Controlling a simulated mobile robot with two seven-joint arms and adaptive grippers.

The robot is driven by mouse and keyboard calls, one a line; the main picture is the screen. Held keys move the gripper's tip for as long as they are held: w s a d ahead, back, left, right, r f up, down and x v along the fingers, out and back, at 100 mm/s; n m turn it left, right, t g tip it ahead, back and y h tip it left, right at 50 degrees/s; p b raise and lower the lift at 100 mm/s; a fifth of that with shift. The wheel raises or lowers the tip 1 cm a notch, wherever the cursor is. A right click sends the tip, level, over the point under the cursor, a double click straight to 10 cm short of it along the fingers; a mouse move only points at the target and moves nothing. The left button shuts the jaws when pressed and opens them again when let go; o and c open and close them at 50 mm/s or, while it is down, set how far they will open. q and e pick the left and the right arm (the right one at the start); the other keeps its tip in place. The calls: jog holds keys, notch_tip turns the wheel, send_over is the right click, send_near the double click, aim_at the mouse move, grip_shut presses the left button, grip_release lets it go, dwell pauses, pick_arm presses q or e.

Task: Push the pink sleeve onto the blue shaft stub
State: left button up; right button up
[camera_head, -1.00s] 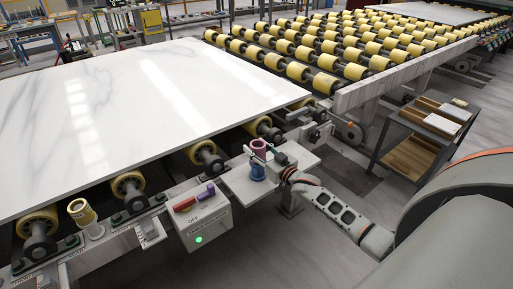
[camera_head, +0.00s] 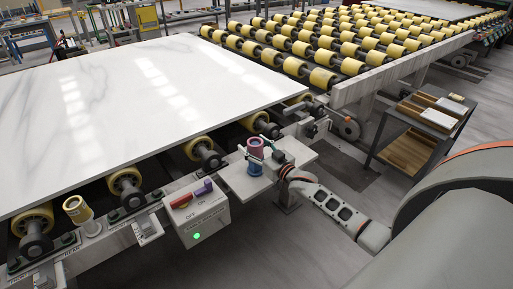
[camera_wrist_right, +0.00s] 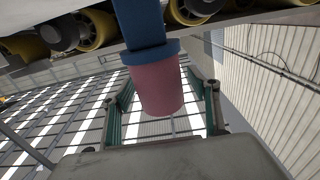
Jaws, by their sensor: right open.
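The pink sleeve (camera_head: 255,144) stands upright, directly above the blue shaft stub (camera_head: 254,168) on the pale bracket beside the slab line. In the right wrist view, which looks upside down, the pink sleeve (camera_wrist_right: 158,88) meets the wide collar of the blue stub (camera_wrist_right: 143,25), with no clear gap. My right gripper (camera_head: 256,147) is open, its teal-padded fingers on either side of the sleeve. The right wrist view shows space between the sleeve and both fingers. My left gripper is not in view.
A control box (camera_head: 197,212) with red and purple switches and a green light stands left of the stub. The white stone slab (camera_head: 130,100) lies behind it on yellow rollers. A yellow-and-cream cylinder (camera_head: 77,209) stands further left. A dark cart (camera_head: 415,135) stands at right.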

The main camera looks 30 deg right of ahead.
jog(key=s+d, duration=0.1)
jog(key=s, duration=1.1)
